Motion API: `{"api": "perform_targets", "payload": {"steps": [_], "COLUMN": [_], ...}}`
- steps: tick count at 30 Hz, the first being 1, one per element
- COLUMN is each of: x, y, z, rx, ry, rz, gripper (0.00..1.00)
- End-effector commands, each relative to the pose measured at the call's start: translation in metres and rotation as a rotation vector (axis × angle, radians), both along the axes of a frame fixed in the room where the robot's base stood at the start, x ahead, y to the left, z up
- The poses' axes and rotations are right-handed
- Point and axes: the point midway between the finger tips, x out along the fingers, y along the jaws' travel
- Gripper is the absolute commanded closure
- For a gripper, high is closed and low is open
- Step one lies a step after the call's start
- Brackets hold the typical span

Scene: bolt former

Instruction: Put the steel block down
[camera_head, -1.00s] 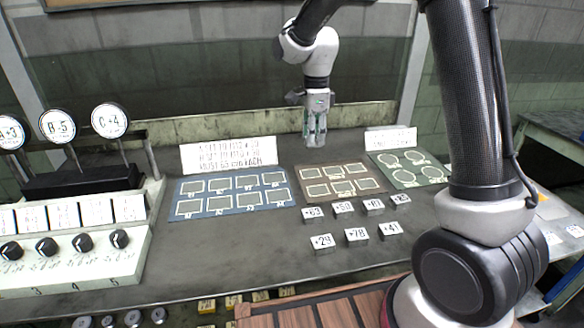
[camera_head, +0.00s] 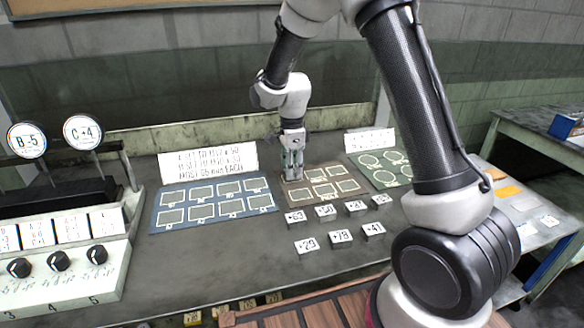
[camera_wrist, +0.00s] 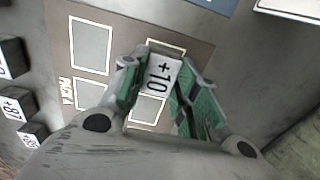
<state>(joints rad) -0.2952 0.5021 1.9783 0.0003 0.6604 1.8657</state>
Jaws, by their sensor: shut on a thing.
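My gripper (camera_head: 292,165) is shut on a steel block (camera_wrist: 161,75) with a white label reading "+10". In the wrist view, the green-padded fingers (camera_wrist: 160,90) sit on both sides of the block. The block is over the brown mat (camera_wrist: 190,45) with outlined squares, which is also in the head view (camera_head: 300,201). In the head view the gripper points down at the mat's back left part. The fingers mostly hide the block there, and I cannot tell whether it touches the mat.
Several labelled blocks (camera_head: 342,236) stand in rows in front of the brown mat. A blue mat (camera_head: 160,222) lies to the left and a green mat (camera_head: 400,178) to the right. White signs (camera_head: 207,161) stand behind. A knob panel (camera_head: 75,280) is at the left.

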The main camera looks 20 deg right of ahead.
Motion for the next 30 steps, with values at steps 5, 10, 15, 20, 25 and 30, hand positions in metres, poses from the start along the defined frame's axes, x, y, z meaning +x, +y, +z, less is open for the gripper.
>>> {"api": "perform_targets", "payload": {"steps": [5, 10, 15, 20, 25, 30], "x": [0.000, 0.000, 0.000, 0.001, 0.001, 0.001], "y": [0.000, 0.000, 0.000, 0.000, 0.000, 0.000], "z": [-0.002, -0.002, -0.001, 0.014, 0.050, 0.088], "rx": [0.000, 0.000, 0.000, 0.001, 0.002, 0.001], "ry": [0.000, 0.000, 0.000, -0.003, -0.005, -0.004], "rz": [0.000, 0.000, 0.000, 0.000, 0.000, 0.000], "gripper": [0.54, 0.48, 0.48, 0.48, 0.48, 0.48]}}
